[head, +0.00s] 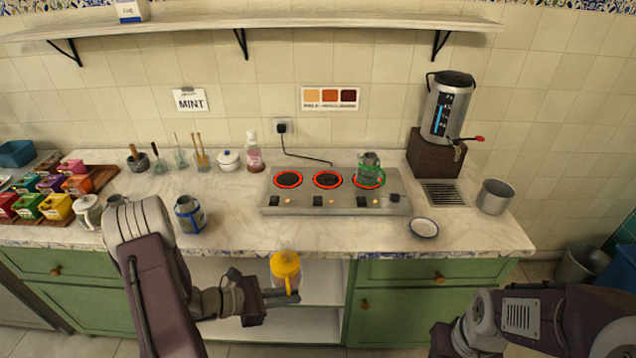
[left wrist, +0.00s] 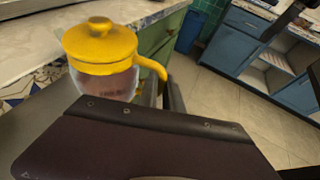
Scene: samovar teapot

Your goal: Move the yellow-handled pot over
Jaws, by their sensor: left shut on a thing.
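The yellow-handled pot (head: 286,270) is a clear glass pot with a yellow lid and handle. My left gripper (head: 286,294) is shut on it at the handle side. It holds the pot roughly upright in front of the counter, before the open shelves. In the left wrist view the pot (left wrist: 103,62) is at the upper left, its handle towards the fingers (left wrist: 168,98). The gripper body hides its lower part. My right arm shows at the lower right of the head view, but its fingers do not show.
The hotplate (head: 280,205) has three red-ringed burners. A green-trimmed pot (head: 369,170) stands on the right one. A blue-trimmed pot (head: 189,215) stands left on the counter (head: 330,235). A white bowl (head: 424,228), metal pot (head: 496,197) and samovar (head: 449,105) are at right.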

